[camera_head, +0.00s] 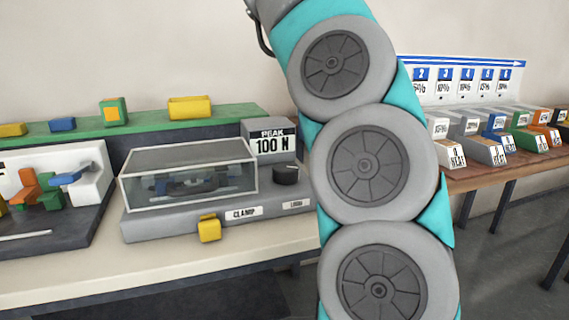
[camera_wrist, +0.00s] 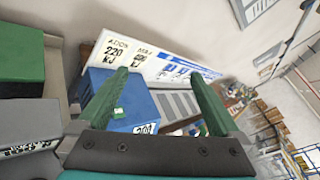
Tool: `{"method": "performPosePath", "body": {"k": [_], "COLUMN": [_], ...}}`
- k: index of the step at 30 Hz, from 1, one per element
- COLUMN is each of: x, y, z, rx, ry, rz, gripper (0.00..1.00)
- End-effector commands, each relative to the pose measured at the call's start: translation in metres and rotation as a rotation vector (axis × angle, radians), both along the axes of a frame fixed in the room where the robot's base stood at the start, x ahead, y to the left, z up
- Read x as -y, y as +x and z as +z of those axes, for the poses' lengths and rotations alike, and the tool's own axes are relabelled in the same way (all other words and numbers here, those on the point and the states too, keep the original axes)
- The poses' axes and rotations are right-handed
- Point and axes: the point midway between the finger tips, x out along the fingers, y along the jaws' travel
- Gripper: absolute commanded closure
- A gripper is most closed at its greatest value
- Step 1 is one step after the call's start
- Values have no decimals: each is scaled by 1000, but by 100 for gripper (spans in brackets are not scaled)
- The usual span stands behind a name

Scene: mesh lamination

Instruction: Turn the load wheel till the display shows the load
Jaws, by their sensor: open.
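The load wheel (camera_head: 287,175) is a black knob on the grey test machine, at the right end of its top, above a small label that seems to read LOAD. The display (camera_head: 272,146) stands behind it and reads PEAK 100 N. A clear-sided cover (camera_head: 188,176) stands over the machine's middle. A yellow block (camera_head: 209,229) is on the front beside the CLAMP label. My gripper (camera_wrist: 160,76) shows in the wrist view with its two green fingers apart and nothing between them. It is out of the head view and away from the wheel.
My arm rises just right of the wheel in the head view. A green shelf (camera_head: 60,135) with coloured blocks runs behind the machine. A side table (camera_head: 490,178) holds rows of labelled boxes. In the wrist view a blue box (camera_wrist: 120,118) lies beyond my fingers.

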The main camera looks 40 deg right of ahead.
Motion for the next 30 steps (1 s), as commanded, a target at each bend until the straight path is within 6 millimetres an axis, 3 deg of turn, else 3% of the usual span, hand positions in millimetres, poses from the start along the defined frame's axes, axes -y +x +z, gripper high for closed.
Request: {"method": "performPosePath", "body": {"k": [1,4,6,9,12,15,18,20,24,25,27,30], "x": [1,-13,-32,-74,-125,-179,-232,-260,-305,-311,-319,-314], "y": [-4,-9,-11,-9,0,17,41,57,95,103,118,131], "z": [36,107,151,201,234,246,238,222,162,145,101,33], "rx": [-28,-116,-198,-340,-507,-695,-895,-1016,-1300,1322,1215,1047], "ry": [-162,-504,-744,-1091,-1433,-1767,-2099,-2297,-2753,2774,2533,2210], "rz": [6,7,-7,-45,-102,-172,-249,-294,-393,400,360,287], "gripper": [0,0,0,0,0,0,0,0,0,0,0,0]}}
